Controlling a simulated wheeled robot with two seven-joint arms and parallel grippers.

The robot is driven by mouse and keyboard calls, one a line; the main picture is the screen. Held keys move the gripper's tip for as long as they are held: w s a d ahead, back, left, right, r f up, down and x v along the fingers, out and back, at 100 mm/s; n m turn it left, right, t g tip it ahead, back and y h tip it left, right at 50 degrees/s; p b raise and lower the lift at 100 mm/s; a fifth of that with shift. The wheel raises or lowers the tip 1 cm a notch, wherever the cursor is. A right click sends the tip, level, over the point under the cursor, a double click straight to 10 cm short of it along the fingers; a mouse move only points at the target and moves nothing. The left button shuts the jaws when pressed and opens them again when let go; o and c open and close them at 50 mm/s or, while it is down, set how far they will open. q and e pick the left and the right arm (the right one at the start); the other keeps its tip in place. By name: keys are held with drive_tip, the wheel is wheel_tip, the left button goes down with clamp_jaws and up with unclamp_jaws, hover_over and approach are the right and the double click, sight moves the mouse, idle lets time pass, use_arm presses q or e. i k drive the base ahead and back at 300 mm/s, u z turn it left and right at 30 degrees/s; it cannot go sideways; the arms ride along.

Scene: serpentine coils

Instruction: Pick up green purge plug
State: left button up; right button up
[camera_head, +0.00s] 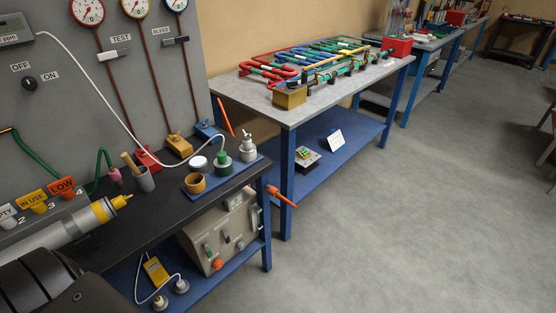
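A small green fitting (222,163) with a pale grey top stands on a blue tray (206,187) at the right end of the black bench. It looks like the green purge plug. A thin white hose (105,97) runs from the meter at the upper left and ends at or behind its top; I cannot tell whether they are joined. A grey-white bottle-like piece (248,148), an amber cup (195,183) and a white round piece (198,163) share the tray. Neither of my grippers shows in the head view. A dark rounded part of mine fills the lower left corner.
A silver cylinder with a yellow band (100,210) lies on the black bench (150,208). A grey cup (146,180) stands near the tray. Orange bars jut near the bench's right end. A grey table (275,112) with coiled pipes is behind. Open floor lies right.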

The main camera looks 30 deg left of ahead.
sight(222, 161)
drive_tip(key=z, duration=0.1)
drive_tip(key=i, duration=3.15)
drive_tip(key=u, duration=2.8)
